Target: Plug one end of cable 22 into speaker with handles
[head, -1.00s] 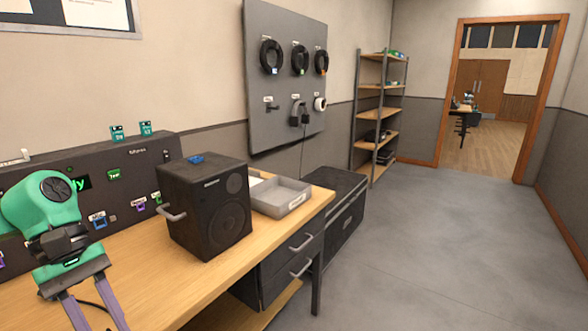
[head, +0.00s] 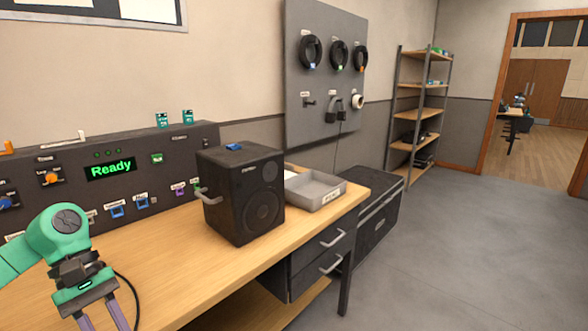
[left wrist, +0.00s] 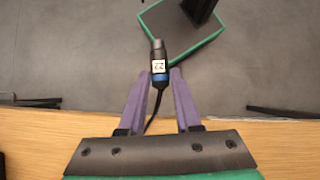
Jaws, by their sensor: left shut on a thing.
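The speaker with handles (head: 240,195) is a black box on the wooden bench, with a grey handle on its left side and a blue piece on top. My left gripper (head: 110,318) is low at the left in the head view, left of and in front of the speaker, apart from it. In the left wrist view, its purple fingers (left wrist: 160,80) are shut on a dark plug of cable 22 (left wrist: 159,64), with a "22" label and blue band. The cable runs back between the fingers. The speaker's socket cannot be made out. My right gripper is out of view.
A dark console (head: 110,170) reading "Ready" stands behind the bench top (head: 185,255). A grey tray (head: 315,190) sits right of the speaker. A wall panel (head: 325,70) holds coiled cables. A black case (head: 372,215) stands beyond the bench; open floor lies right.

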